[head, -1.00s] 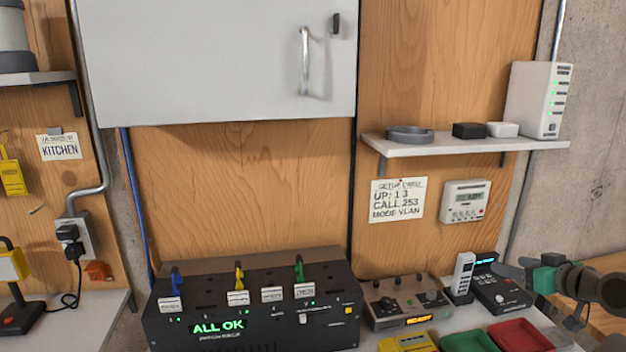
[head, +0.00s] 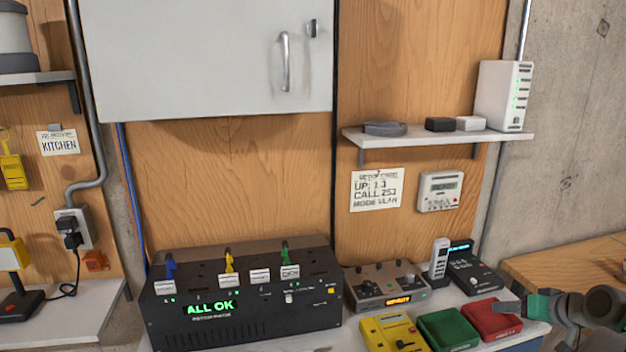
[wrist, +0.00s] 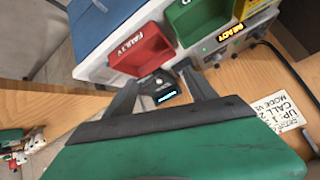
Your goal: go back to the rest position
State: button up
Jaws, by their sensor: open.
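My gripper (wrist: 163,95) shows in the wrist view with its two dark fingers spread apart and nothing between them. Beyond the fingers lie the red tray (wrist: 140,48) marked FAULTY and the black phone base. In the head view my gripper is at the lower right edge, beside the red tray (head: 492,318) and right of the bench. Its fingertips are only partly visible there.
A black patch box (head: 240,305) reading ALL OK stands on the bench. Right of it are a grey unit (head: 385,287), a cordless phone (head: 438,262), a yellow tool (head: 393,333) and a green tray (head: 448,328). A shelf (head: 440,138) and a cabinet (head: 200,60) hang above.

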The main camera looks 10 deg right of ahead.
jog(key=s+a+f+m+g, duration=0.5)
jog(key=s+f, duration=0.6)
jog(key=f, duration=0.1)
jog(key=s+a+f+g+y+b, duration=0.1)
jog(key=s+a+g, duration=0.15)
jog(key=a, duration=0.25)
jog(key=s+a+f+g+b, duration=0.1)
jog(key=s+a+f, duration=0.15)
jog(key=a, duration=0.25)
jog(key=w+a+r+n+b, duration=0.1)
jog(key=a+n+b, duration=0.1)
jog(key=a, duration=0.8)
jog(key=w+a+r+n+t+b, duration=0.1)
jog(key=a+n, duration=0.3)
jog(key=a, duration=0.6)
jog(key=w+a+r+n+t+b, duration=0.1)
jog(key=w+a+n+b, duration=0.2)
jog(key=a, duration=0.6)
jog(key=shift+w+a+r+h, duration=0.25)
jog(key=shift+a+r+h, duration=0.05)
jog(key=shift+a+r, duration=0.1)
jog(key=shift+c, duration=0.2)
